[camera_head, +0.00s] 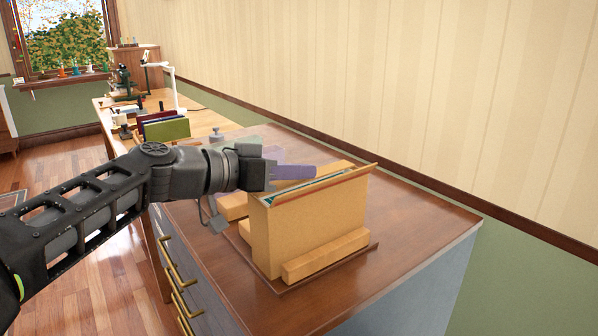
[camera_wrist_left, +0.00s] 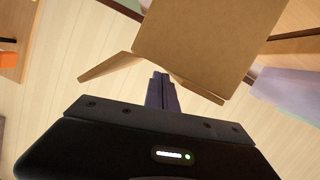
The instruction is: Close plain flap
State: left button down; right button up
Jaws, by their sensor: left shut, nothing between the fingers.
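A tan cardboard box (camera_head: 312,225) stands upright on the desk, with a narrow strip of its opening and something teal inside showing at the top. A thin flap with a reddish edge (camera_head: 350,181) lies along its near top edge. The left wrist view shows a large brown panel (camera_wrist_left: 205,40), a flap slanting out to the left (camera_wrist_left: 108,66) and a narrow one at lower right (camera_wrist_left: 198,88). I cannot tell which flap is the plain one. My left gripper (camera_head: 312,172) is shut and empty, over the far side of the box top; its fingertips also show in the wrist view (camera_wrist_left: 162,80).
Wooden blocks (camera_head: 326,256) brace the box on a brown board (camera_head: 358,262). The desk top (camera_head: 425,215) is clear at right. Upright folders (camera_head: 165,130) and a white lamp (camera_head: 172,85) stand farther back at left. The wall runs along the desk's far side.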

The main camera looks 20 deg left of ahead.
aim_at(300, 182)
pick_arm(q)
jog(key=shift+r, duration=0.5)
notch_tip(300, 182, up, 3)
jog(key=shift+f+p, duration=0.1)
jog(key=shift+p, duration=0.95)
jog(key=b+v, duration=0.1)
jog(key=v, duration=0.9)
jog(key=shift+s+d, duration=0.15)
jog(key=shift+s, duration=0.05)
